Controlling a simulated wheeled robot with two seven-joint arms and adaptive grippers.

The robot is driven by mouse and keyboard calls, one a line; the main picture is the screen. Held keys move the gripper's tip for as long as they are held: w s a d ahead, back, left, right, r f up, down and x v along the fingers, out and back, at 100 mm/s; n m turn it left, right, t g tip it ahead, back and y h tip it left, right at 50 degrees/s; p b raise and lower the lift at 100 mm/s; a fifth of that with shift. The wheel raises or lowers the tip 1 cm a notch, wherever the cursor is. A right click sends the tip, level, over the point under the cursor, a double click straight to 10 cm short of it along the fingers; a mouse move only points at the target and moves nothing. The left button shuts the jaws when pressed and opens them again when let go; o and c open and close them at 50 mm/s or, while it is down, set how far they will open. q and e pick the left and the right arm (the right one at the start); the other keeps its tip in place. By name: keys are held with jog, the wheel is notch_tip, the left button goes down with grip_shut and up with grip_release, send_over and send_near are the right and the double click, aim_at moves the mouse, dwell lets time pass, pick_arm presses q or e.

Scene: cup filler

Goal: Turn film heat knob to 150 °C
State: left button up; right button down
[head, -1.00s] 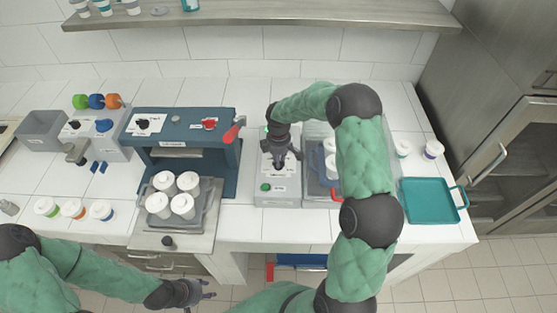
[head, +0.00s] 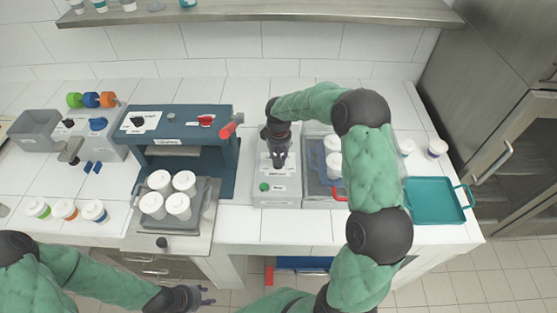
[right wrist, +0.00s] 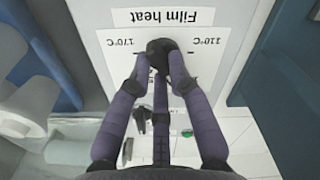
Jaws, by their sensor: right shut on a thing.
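The film heat knob (right wrist: 157,46) is dark and sits below an upside-down "Film heat" label in the right wrist view. 170 °C is printed at its left and 110 °C at its right. My right gripper (right wrist: 161,66) is shut on the knob, and its fingers cover most of it, so I cannot read where it points. In the head view my right gripper (head: 280,160) reaches down onto the white control box (head: 277,200). My left gripper (head: 203,296) is low in front of the counter, empty, with its fingers apart.
A green button (head: 264,186) is on the box's near part. A blue machine with a red-handled lever (head: 231,126) stands to the left, with a tray of white cups (head: 178,205) before it. A blue rack with cups (head: 332,160) is close on the right. A teal tray (head: 437,219) lies further right.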

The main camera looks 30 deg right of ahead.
jog(key=m+b, duration=0.2)
jog(key=m, duration=0.4)
jog(key=shift+s+f+m, duration=0.1)
jog(key=shift+m, duration=0.2)
jog(key=m+b, duration=0.1)
jog(key=m, duration=0.4)
jog(key=shift+s+a, duration=0.1)
jog(key=shift+m, duration=0.4)
jog(key=c, duration=1.1)
grip_release()
jog(key=shift+c, duration=0.2)
notch_tip(320, 180, up, 12)
